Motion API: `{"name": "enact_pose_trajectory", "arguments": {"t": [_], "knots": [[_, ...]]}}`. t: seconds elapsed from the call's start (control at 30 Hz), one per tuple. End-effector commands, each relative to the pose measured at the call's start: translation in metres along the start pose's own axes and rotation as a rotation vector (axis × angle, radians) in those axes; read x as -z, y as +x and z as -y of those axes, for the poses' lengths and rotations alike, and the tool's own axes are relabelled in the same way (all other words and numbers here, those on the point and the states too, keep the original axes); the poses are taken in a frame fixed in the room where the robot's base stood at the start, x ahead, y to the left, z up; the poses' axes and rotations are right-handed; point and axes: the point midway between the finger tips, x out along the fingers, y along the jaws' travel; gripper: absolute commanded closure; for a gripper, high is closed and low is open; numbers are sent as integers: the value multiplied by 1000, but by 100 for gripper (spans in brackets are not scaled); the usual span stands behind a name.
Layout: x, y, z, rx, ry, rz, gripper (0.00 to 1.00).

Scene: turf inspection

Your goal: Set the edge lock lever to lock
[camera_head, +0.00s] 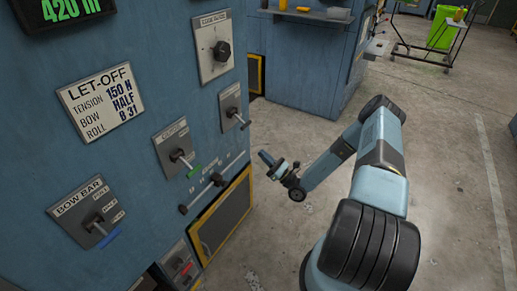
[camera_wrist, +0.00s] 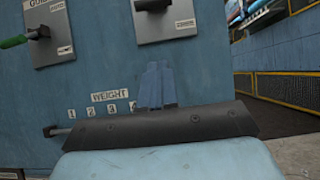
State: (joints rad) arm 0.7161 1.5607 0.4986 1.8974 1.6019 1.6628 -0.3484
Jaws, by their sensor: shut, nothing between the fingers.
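Three lever plates are on the blue machine front in the head view. My gripper (camera_head: 266,158) is shut and empty, below and right of that rightmost plate, apart from the lever. Its closed blue fingers (camera_wrist: 158,84) show in the wrist view, below the plate.
A green-handled lever (camera_head: 180,157) and the bow bar lever (camera_head: 98,228) are further left. A weight scale (camera_wrist: 110,96) with a dark-knobbed rod (camera_wrist: 52,131) is low on the panel. A yellow-framed grille (camera_head: 222,215) is below. Concrete floor lies open to the right.

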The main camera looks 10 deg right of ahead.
Motion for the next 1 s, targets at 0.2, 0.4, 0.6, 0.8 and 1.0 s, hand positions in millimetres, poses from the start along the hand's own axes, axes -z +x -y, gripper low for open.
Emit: {"name": "enact_pose_trajectory", "arguments": {"t": [0.2,0.4,0.6,0.8,1.0], "knots": [[3,-12,0,2,0,0,100],[4,-12,0,0,1,0,100],[1,-9,-1,-13,-1,-2,100],[-21,11,-8,-144,-22,-24,100],[-57,41,-25,-370,-63,-73,100]]}}
